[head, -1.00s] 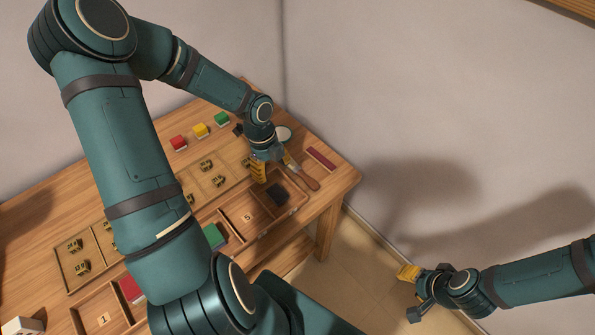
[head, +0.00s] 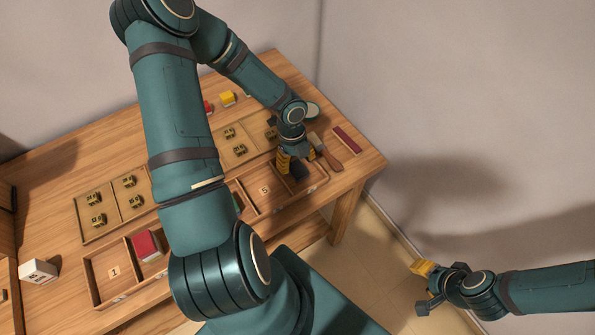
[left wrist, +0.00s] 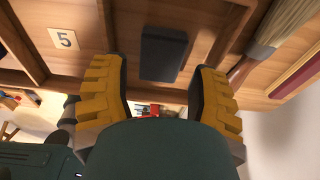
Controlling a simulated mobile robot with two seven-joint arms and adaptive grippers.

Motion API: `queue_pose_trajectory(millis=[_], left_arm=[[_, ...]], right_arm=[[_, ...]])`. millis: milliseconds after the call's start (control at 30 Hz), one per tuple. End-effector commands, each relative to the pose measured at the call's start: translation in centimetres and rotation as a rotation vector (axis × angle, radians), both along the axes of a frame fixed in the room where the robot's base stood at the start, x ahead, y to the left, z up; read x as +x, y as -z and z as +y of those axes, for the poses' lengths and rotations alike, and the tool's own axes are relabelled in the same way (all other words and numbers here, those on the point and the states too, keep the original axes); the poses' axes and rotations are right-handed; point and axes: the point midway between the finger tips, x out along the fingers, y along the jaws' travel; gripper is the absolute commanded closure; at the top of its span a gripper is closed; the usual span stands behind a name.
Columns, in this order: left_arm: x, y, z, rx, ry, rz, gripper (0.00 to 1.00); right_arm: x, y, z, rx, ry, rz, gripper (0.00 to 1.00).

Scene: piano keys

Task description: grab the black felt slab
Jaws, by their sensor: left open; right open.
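The black felt slab (head: 299,172) lies in the right-hand part of a wooden compartment tray, beside the compartment labelled 5. In the left wrist view the slab (left wrist: 163,54) shows as a dark block just beyond my open fingers, between their lines. My left gripper (left wrist: 160,95) is open and empty. In the head view my left gripper (head: 296,158) hovers over the slab and hides part of it; whether a finger touches it I cannot tell. My right gripper (head: 424,287) is open and empty, off the table at the lower right.
A brush (head: 329,156) and a maroon strip (head: 347,139) lie right of the left gripper. A red slab (head: 147,246) sits beside the compartment labelled 1. Trays with small brass parts (head: 129,181) lie behind. Thin dividers and tray walls surround the black slab.

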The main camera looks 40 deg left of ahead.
Motion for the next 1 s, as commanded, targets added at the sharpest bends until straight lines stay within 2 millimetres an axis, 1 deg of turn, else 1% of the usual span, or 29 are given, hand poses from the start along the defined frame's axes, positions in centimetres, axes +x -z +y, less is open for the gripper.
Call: queue_pose_trajectory(millis=[33,200,300,500,533,567,600,933,1000], left_arm=[[0.0,1.1,-0.3,-0.004,0.003,0.002,0.40],[-0.1,2.9,-0.6,-0.001,0.002,0.002,0.40],[-0.2,3.2,-0.6,-0.001,0.000,0.001,0.40],[-0.2,3.2,-0.6,-0.001,0.000,0.001,0.40],[-0.2,3.2,-0.6,0.000,0.000,0.002,0.47],[-0.2,3.2,-0.6,-0.001,0.000,0.001,0.57],[-0.2,3.2,-0.6,-0.001,0.000,0.001,0.71],[-0.1,3.1,-0.6,-0.001,0.000,0.001,0.71],[-0.1,2.8,-0.6,0.000,0.001,0.000,0.71]], right_arm=[[-0.1,0.5,0.0,0.000,-0.002,0.002,0.53],[-0.3,1.1,0.1,0.002,-0.006,0.008,0.53],[-0.4,1.1,0.1,0.002,-0.007,0.009,0.53],[-0.4,1.0,0.1,0.002,-0.007,0.009,0.53],[-0.4,1.0,0.1,0.002,-0.007,0.009,0.53],[-0.4,1.0,0.1,0.002,-0.007,0.009,0.53],[-0.4,1.0,0.1,0.002,-0.007,0.009,0.53],[-0.4,1.0,0.1,0.002,-0.006,0.008,0.53],[-0.4,0.9,0.1,0.002,-0.006,0.008,0.53]])
